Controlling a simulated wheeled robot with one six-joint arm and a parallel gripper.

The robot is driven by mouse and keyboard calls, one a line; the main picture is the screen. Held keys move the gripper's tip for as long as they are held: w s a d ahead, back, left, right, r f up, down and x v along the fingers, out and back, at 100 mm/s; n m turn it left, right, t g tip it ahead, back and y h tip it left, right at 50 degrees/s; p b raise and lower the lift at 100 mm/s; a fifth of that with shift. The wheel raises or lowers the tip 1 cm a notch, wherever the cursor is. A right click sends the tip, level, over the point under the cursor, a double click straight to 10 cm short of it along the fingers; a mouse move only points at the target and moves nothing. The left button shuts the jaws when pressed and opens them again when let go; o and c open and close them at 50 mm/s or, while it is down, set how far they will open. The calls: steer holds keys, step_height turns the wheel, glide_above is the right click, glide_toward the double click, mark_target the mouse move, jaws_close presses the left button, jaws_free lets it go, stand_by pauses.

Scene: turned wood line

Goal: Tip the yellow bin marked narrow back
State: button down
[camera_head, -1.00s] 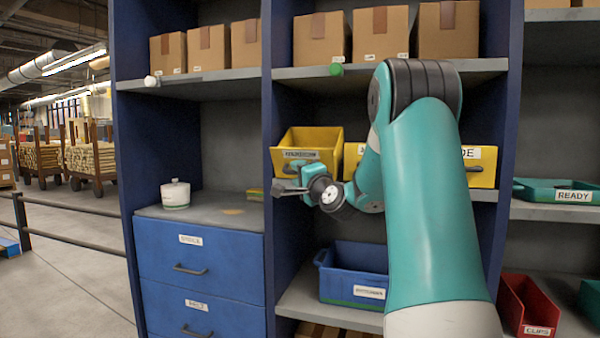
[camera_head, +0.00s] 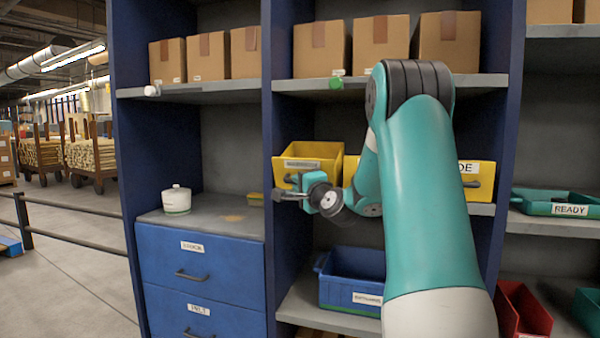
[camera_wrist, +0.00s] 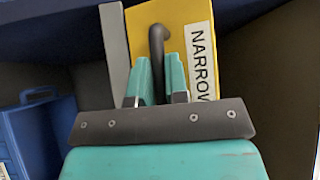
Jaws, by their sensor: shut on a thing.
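The yellow bin marked NARROW (camera_head: 322,150) stands at the left end of the middle shelf, its open top facing up. In the wrist view its yellow front (camera_wrist: 190,20) shows the label NARROW (camera_wrist: 202,60), turned sideways, next to a dark upright-looking handle (camera_wrist: 157,45). My gripper (camera_wrist: 159,80) has its teal fingers on both sides of this handle and is shut on it. In the head view my gripper (camera_head: 290,190) is at the bin's front and covers part of it. The label is too blurred to read there.
Another yellow bin (camera_head: 480,185) stands to the right, partly behind my arm. A blue bin (camera_head: 350,285) sits on the shelf below. A blue shelf post (camera_head: 268,230) is close on the left. Cardboard boxes (camera_head: 320,50) fill the shelf above.

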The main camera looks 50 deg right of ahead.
steer(key=shift+w+d+r+m+g+y+p, duration=0.1)
steer(key=shift+d+r+m+g+y+p, duration=0.3)
steer(key=shift+p, duration=1.65)
steer(key=shift+w+d+r+m+g+p, duration=0.1)
steer(key=shift+r+m+g+p, duration=0.55)
steer(key=shift+p, duration=1.4)
steer(key=shift+d+m+g+p, duration=0.15)
steer(key=shift+m+g+p, duration=0.15)
steer(key=shift+p, duration=0.9)
steer(key=shift+w, duration=0.1)
steer(key=c, duration=1.1)
jaws_free()
steer(key=shift+f, duration=0.1)
steer(key=shift+d+b+v, duration=0.2)
steer(key=shift+b+v, duration=2.75)
steer(key=shift+v, duration=5.75)
